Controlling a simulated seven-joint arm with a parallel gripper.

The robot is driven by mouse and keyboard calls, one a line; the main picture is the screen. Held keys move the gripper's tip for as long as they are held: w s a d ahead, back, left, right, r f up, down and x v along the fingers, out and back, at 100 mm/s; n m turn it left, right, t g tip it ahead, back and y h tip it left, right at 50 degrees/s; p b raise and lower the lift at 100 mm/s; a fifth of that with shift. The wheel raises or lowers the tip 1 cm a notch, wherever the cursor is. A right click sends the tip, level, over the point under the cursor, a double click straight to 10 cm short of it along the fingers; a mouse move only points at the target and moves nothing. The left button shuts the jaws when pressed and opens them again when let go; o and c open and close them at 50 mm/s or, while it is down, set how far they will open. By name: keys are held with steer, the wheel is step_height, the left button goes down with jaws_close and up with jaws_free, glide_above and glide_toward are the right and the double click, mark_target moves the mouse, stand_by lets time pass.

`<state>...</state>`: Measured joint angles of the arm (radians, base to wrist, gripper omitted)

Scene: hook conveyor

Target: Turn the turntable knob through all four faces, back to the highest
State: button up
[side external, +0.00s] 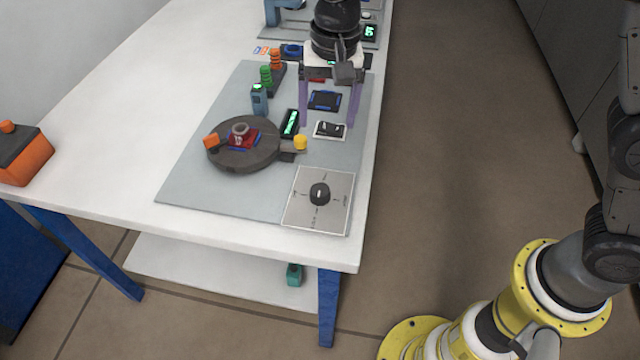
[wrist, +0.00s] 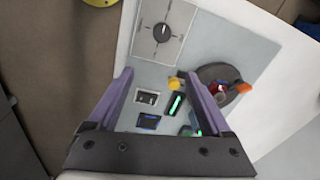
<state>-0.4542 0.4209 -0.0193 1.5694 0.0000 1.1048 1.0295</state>
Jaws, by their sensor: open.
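The turntable knob, a black knob (side external: 319,194) with a white mark, sits on a pale square plate (side external: 335,221) with marks around it, at the near right corner of the mat. The knob also shows at the top of the wrist view (wrist: 162,33). The round dark turntable (side external: 228,160) stands left of the plate and carries a red part (side external: 240,139) and an orange block (side external: 211,141) at its edge. A yellow piece (side external: 300,142) is at its right side. My gripper (side external: 327,120) is open and empty, above the mat beyond the knob, its purple fingers (wrist: 124,78) apart.
A small white-framed switch panel (side external: 330,131), a dark panel with a blue edge (side external: 324,100) and a green-lit display (side external: 290,123) lie near my fingers. A blue-grey device (side external: 259,101) stands behind the turntable. An orange box (side external: 28,158) is at far left.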

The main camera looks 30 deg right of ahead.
mark_target(320, 190)
steer(key=shift+n+g, duration=0.3)
steer(key=shift+g, duration=0.1)
steer(key=f, duration=0.5)
steer(key=a+f, duration=0.1)
steer(key=f, duration=0.5)
steer(key=s+a+f, duration=0.1)
steer(key=f, duration=0.5)
jaws_close()
